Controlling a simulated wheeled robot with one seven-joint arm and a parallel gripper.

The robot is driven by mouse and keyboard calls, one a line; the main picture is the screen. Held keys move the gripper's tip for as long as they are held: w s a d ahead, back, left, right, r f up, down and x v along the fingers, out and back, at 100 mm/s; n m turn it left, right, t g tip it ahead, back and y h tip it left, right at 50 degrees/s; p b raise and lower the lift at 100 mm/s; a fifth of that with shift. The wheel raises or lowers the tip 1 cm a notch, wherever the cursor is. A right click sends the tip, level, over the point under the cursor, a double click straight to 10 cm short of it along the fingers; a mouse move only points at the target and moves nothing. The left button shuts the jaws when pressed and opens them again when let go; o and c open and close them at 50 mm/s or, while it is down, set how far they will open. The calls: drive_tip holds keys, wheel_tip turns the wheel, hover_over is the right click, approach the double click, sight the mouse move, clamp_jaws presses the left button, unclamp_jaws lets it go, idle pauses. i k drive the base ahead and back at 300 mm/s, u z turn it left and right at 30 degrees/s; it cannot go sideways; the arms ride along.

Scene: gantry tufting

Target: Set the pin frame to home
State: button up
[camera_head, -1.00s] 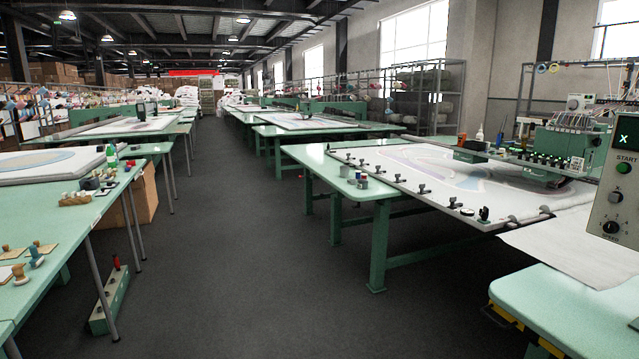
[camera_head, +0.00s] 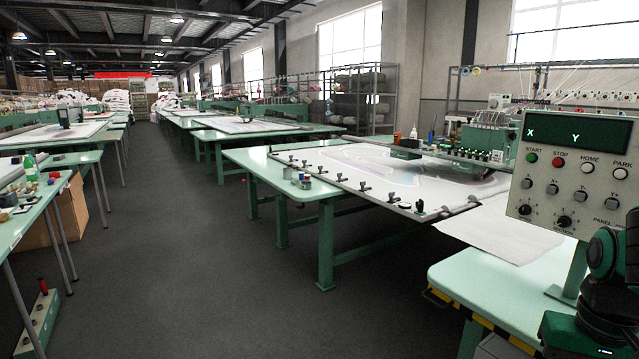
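The pin frame (camera_head: 352,181) lies on the green tufting table at the centre right, with black clamps along its near edge and pale fabric with a faint blue pattern inside. The control panel (camera_head: 574,172) stands at the right above a pale green table. It has a dark display reading X and Y, a green START button (camera_head: 531,157), a red STOP button (camera_head: 559,162), a white HOME button (camera_head: 587,167) and a white PARK button (camera_head: 620,174). Grey axis buttons and black knobs sit below. Part of my dark and green arm shows at the lower right; my gripper is not in view.
The green tufting head (camera_head: 488,135) stands over the far right of the frame. The pale green table (camera_head: 480,275) with striped edging blocks the lower right. The dark floor aisle (camera_head: 160,230) is clear.

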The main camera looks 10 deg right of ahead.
sight(442, 189)
drive_tip(key=u, duration=0.25)
drive_tip(key=i, duration=0.9)
drive_tip(key=u, duration=0.45)
drive_tip(key=i, duration=1.2)
drive_tip(key=u, duration=0.35)
drive_tip(key=i, duration=2.3)
drive_tip(key=z, duration=0.4)
drive_tip(key=i, duration=1.2)
drive_tip(key=z, duration=0.55)
drive_tip(key=i, duration=0.95)
drive_tip(key=z, duration=0.25)
